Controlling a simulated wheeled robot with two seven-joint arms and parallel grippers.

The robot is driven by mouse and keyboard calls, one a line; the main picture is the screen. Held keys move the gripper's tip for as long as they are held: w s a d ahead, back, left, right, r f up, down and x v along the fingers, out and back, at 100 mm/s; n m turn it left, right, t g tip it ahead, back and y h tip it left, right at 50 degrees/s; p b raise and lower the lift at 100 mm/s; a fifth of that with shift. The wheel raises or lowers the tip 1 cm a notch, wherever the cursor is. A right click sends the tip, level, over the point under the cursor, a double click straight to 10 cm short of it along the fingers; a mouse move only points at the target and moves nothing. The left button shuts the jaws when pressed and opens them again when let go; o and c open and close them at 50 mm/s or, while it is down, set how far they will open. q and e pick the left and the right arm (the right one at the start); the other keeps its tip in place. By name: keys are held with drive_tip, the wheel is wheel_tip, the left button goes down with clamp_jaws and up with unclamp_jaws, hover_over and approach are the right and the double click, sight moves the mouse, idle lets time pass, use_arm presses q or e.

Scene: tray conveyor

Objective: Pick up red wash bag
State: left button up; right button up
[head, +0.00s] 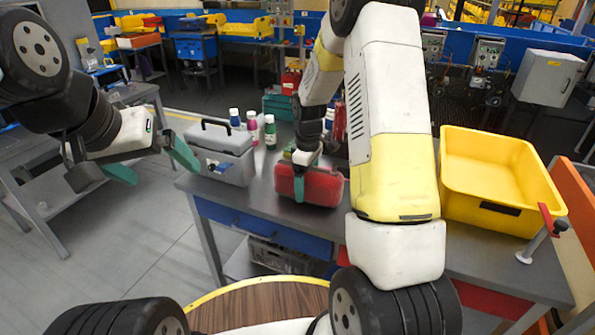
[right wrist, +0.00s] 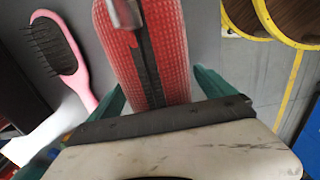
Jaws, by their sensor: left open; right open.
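The red wash bag (head: 322,187) lies on the grey table in the head view, with a dark zip along its top. My right gripper (head: 299,182) is directly over it, fingers pointing down, one green finger in front of the bag. In the right wrist view the bag (right wrist: 150,50) lies between the two open green fingers (right wrist: 157,95), which stand on either side of it. Whether the fingers touch it I cannot tell. My left gripper (head: 150,165) is open and empty, off the table's left side.
A grey toolbox (head: 222,160) stands left of the bag, with several bottles (head: 270,132) behind it. A yellow crate (head: 465,210) stands at the right. A pink hairbrush (right wrist: 75,75) lies beside the bag in the right wrist view. My right arm hides the table's middle.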

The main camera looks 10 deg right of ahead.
drive_tip(key=shift+c, duration=0.2)
drive_tip(key=c, duration=1.8)
clamp_jaws()
drive_tip(key=shift+r, duration=0.1)
drive_tip(key=shift+r, duration=0.1)
